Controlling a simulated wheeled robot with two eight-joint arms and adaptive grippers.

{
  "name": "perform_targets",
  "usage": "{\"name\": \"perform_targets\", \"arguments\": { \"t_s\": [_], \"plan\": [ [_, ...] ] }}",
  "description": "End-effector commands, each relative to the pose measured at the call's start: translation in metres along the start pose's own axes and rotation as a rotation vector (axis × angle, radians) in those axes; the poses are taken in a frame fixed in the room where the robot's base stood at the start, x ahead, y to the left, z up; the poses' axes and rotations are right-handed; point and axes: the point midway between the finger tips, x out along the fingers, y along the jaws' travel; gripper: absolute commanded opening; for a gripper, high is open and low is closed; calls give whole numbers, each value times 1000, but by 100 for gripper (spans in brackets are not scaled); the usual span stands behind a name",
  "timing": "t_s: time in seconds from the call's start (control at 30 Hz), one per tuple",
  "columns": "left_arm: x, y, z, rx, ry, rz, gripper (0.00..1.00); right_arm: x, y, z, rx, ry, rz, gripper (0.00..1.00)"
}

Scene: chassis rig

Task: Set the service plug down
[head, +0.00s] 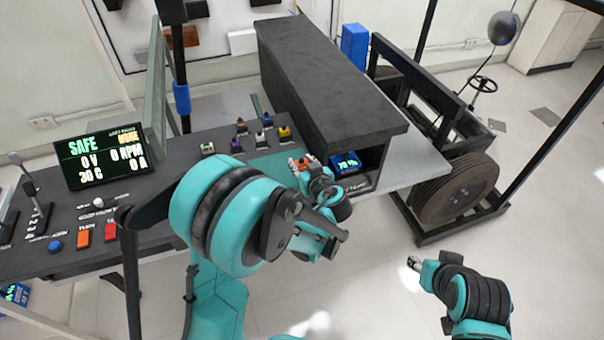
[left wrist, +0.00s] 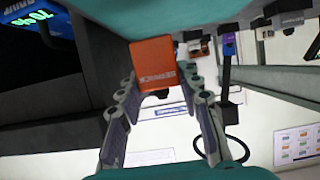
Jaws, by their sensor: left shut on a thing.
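The service plug is an orange block with white lettering reading SERVICE, clear in the left wrist view (left wrist: 153,62). In the head view a small part of the orange plug (head: 301,163) shows between the fingertips. My left gripper (head: 300,164) is shut on it, near the right end of the console and in front of the dark box. In the left wrist view the fingers of my left gripper (left wrist: 157,85) reach to either side of the plug. My right gripper (head: 413,262) is above the floor at lower right, away from the console; its jaw opening is too small to read.
The console (head: 150,195) carries a SAFE display (head: 103,157), switches and several small coloured plugs. A dark box (head: 325,85) stands behind my left gripper, with a blue 70% unit (head: 345,163) in its opening. A wheel (head: 455,187) in a black frame stands at right. Floor between is clear.

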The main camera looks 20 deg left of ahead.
Motion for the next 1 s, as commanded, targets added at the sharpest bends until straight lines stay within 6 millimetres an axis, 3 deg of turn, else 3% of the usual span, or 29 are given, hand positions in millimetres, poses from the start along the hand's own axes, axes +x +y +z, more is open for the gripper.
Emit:
{"name": "perform_targets", "arguments": {
  "t_s": [0.23,0.6,0.63,0.7,1.0],
  "plan": [
    [14,0,35,0,0,0,6,19,0,14,0,0,0,40],
    [14,0,36,0,0,0,6,17,0,12,0,0,0,40],
    [14,0,36,0,0,0,40,17,0,12,0,0,0,40],
    [14,0,36,0,0,0,55,17,0,12,0,0,0,40],
    [14,0,36,0,0,0,55,17,0,12,0,0,0,40]
  ]
}}
